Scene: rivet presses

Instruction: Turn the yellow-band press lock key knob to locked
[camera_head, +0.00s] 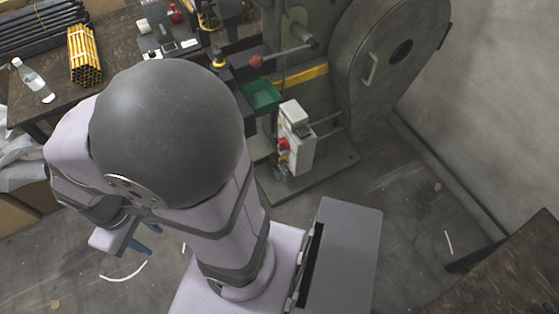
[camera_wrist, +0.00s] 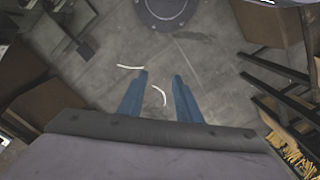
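The yellow-band press is the large grey-green machine at upper centre in the head view, with a yellow band (camera_head: 307,75) across its body. A pale control box (camera_head: 298,140) is mounted on its front, with a red knob (camera_head: 284,144) and small yellow parts on its left face. The lock key knob and its setting are too small to make out. My gripper (camera_wrist: 160,75) shows two blue fingers apart with nothing between them, above the bare floor. In the head view my arm hides most of it, at lower left, well away from the control box. The press is not recognisable in the wrist view.
A green bin (camera_head: 262,95) and a red-ball lever (camera_head: 256,62) are close above the control box. A workbench at upper left holds yellow rods (camera_head: 84,55), dark rods and a bottle (camera_head: 33,80). A dark table (camera_head: 515,275) stands at lower right. Floor right of the press is clear.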

